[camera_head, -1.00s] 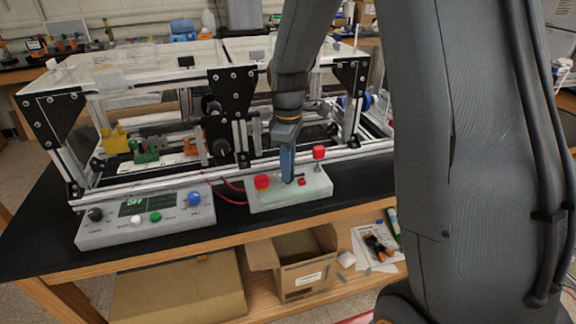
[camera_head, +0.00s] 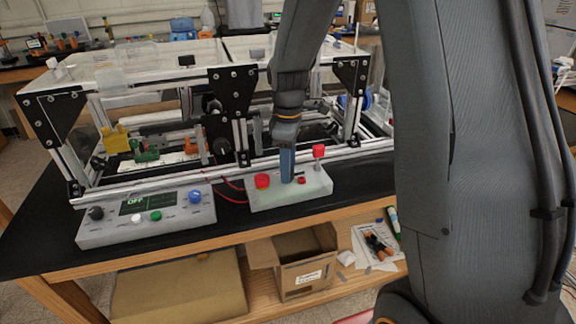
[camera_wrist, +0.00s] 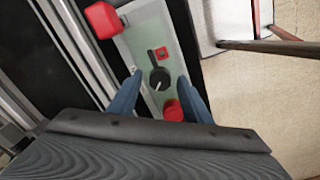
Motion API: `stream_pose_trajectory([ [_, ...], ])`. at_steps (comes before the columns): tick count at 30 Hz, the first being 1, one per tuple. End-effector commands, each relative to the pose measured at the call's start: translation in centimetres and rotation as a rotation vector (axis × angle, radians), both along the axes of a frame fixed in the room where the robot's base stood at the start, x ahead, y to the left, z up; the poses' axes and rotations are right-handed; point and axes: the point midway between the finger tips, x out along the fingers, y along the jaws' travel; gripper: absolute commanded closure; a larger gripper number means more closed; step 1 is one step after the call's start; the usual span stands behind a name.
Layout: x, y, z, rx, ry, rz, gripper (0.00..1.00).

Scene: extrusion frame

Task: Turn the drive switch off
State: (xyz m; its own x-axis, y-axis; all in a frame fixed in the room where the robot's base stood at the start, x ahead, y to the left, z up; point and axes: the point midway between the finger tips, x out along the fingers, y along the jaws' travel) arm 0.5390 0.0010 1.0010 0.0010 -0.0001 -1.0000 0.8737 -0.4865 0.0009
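The pale switch box (camera_head: 318,190) sits at the front edge of the black bench top. In the wrist view a dark round switch with a thin light lever (camera_wrist: 159,78) is in the middle of the box; in the head view my gripper hides it. A red round button (camera_wrist: 173,110) is on one end and a raised red block (camera_wrist: 103,20) at the other. My gripper (camera_wrist: 160,82) is open, its blue fingers on either side of the switch. I cannot tell whether they touch it.
A control panel (camera_head: 105,233) with a display reading OFF, knobs and buttons stands left of the box. The extrusion frame (camera_head: 232,176) rises close behind. A red cable (camera_head: 231,199) runs between panel and box. A cardboard box (camera_head: 298,273) is on the shelf below.

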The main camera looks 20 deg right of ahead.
Motion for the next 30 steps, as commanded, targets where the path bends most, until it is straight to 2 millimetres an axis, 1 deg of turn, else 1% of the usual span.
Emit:
stream_pose_trajectory([
  [5, 0.0, 0.0, 0.5, 0.0, 0.0, 0.0, 0.56],
  [8, 0.1, 0.0, 1.7, 0.0, -0.004, 0.0, 0.56],
  [15, 0.1, 0.0, 5.6, 0.0, -0.004, 0.0, 0.56],
  [19, 0.1, 0.0, 7.0, 0.0, -0.002, 0.0, 0.56],
  [24, 0.0, 0.0, 7.8, 0.0, 0.0, 0.0, 0.56],
  [30, 0.0, 0.0, 7.8, 0.0, 0.0, 0.0, 0.56],
])
